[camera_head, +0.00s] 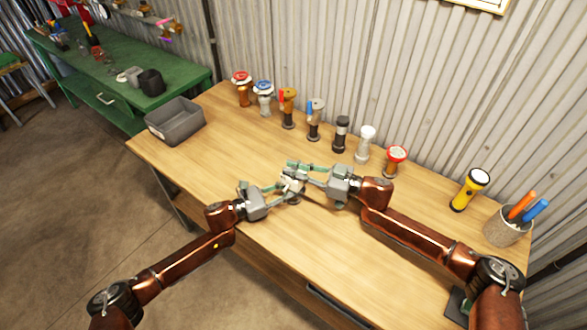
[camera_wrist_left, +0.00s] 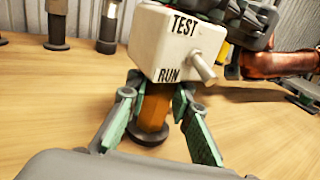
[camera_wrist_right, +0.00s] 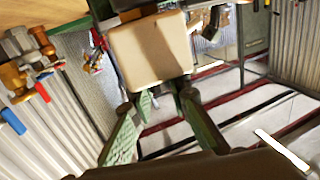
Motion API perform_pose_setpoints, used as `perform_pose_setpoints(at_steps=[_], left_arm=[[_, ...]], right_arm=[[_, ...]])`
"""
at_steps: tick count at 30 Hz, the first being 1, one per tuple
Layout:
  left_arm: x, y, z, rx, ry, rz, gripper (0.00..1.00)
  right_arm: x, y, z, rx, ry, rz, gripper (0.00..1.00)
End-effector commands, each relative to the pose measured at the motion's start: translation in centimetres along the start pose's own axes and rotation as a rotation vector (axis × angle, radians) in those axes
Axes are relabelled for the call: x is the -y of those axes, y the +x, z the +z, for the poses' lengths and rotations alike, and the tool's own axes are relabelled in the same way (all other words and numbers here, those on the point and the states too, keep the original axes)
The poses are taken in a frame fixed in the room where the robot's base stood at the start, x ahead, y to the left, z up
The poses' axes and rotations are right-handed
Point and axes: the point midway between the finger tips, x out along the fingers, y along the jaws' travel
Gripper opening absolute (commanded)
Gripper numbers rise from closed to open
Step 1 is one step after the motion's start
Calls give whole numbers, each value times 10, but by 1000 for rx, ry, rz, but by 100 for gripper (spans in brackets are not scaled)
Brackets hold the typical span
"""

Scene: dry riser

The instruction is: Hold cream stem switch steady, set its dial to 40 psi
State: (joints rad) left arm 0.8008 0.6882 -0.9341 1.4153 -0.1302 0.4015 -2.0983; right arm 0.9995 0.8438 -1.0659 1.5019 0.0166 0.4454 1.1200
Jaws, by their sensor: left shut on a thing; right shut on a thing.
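The cream stem switch (camera_head: 292,184) stands upright near the middle of the wooden table. Its cream box (camera_wrist_left: 180,42) is marked TEST and RUN and has a small lever (camera_wrist_left: 203,68); below are an orange stem (camera_wrist_left: 153,110) and a dark round base (camera_wrist_left: 148,136). My left gripper (camera_head: 281,189) is shut around the stem below the box. My right gripper (camera_head: 302,170) is shut on the switch's upper part, beside the box. The box also shows close up in the right wrist view (camera_wrist_right: 150,52). The dial and its reading are hidden by my right fingers.
Several valve-like fittings, from a red-topped one (camera_head: 242,88) to another red-topped one (camera_head: 396,158), line the back. A grey bin (camera_head: 176,121) sits far left. A yellow flashlight (camera_head: 468,190) and pen cup (camera_head: 507,226) stand right. The table's front middle is clear.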

Motion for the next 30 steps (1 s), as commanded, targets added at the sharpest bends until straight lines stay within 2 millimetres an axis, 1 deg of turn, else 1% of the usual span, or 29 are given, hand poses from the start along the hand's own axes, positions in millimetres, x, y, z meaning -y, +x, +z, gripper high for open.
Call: perform_pose_setpoints(at_steps=[1,10,26,27,30], left_arm=[[1,1,0,1,0,-2,0],[2,1,0,1,1,-3,0],[2,2,1,1,1,-4,0],[2,1,1,1,1,-4,0],[2,1,1,2,0,-3,0]], right_arm=[[3,0,2,0,4,25,0],[2,1,2,1,2,149,0],[1,0,1,3,1,177,0],[1,0,1,3,1,177,19],[1,0,1,3,1,177,26]])
